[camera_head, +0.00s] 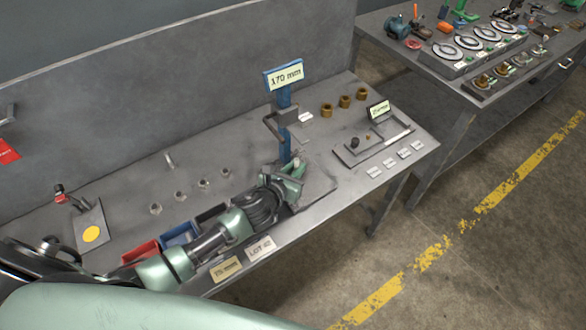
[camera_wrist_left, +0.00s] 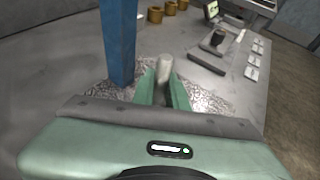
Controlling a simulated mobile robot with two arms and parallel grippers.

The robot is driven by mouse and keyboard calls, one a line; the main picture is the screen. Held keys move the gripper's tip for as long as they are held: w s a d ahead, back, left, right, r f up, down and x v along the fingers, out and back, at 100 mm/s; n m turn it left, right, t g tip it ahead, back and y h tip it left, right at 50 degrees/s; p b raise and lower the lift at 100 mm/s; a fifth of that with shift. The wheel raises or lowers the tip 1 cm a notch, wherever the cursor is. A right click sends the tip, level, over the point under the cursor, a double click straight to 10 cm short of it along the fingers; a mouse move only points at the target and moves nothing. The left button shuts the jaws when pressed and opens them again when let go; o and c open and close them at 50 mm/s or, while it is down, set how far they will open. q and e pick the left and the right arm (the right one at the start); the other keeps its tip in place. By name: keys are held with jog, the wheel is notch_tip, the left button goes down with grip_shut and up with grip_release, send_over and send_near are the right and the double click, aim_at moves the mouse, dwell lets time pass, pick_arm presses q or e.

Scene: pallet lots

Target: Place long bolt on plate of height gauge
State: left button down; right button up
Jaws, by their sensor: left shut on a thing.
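The height gauge is a blue post (camera_head: 284,125) with a sliding bracket and a "170 mm" sign on top. The post also shows in the left wrist view (camera_wrist_left: 119,42). Its plate (camera_head: 320,184) is grey at the foot of the post, and looks speckled in the left wrist view (camera_wrist_left: 92,97). My left gripper (camera_head: 294,174) is over the plate, right beside the post. It is shut on the long bolt (camera_wrist_left: 166,68), whose pale end stands up between the green fingers. The bolt's lower end is hidden, so I cannot tell whether it touches the plate. My right gripper is out of view.
Several small metal pieces (camera_head: 180,195) stand on the bench to the left. Red (camera_head: 141,252) and blue (camera_head: 179,234) bins lie near the front edge by my arm. Brass nuts (camera_head: 344,101) and a tray (camera_head: 372,146) are to the right of the gauge.

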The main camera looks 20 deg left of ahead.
pick_arm(q)
jog(key=shift+s, duration=0.1)
jog(key=shift+s+d, duration=0.1)
jog(key=shift+d, duration=0.25)
jog(key=c, duration=1.6)
grip_release()
jog(key=shift+o, duration=0.8)
jog(key=shift+f, duration=0.1)
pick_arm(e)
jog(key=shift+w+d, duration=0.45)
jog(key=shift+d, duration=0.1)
